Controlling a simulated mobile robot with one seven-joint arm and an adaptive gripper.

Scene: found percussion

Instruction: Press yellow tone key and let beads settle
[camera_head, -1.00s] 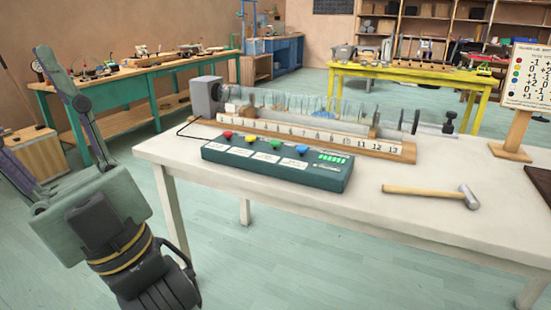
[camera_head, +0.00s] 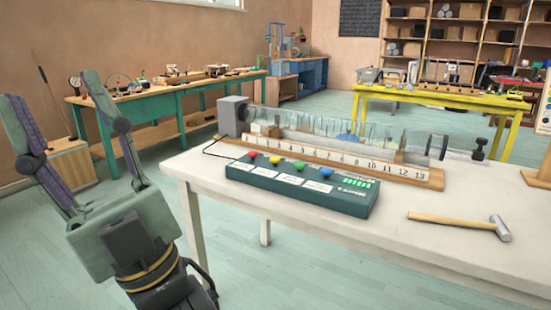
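The teal console (camera_head: 300,188) lies on the white table with a row of coloured keys: red, yellow, green and blue. The yellow key (camera_head: 275,160) is second from the left, with nothing touching it. Behind the console, a clear tube (camera_head: 310,124) lies along a wooden base with a numbered scale. A blue patch (camera_head: 347,138) shows in or behind the tube; single beads are too small to make out. My gripper (camera_head: 52,90) is at the far left, its fingers pointing up and spread apart, empty, beside the table and well left of the console.
A mallet (camera_head: 465,221) lies at the right of the white table (camera_head: 420,255). A grey box (camera_head: 233,116) stands at the tube's left end, with a cable to the console. A sign (camera_head: 543,130) on a wooden stand is cut off at the right edge.

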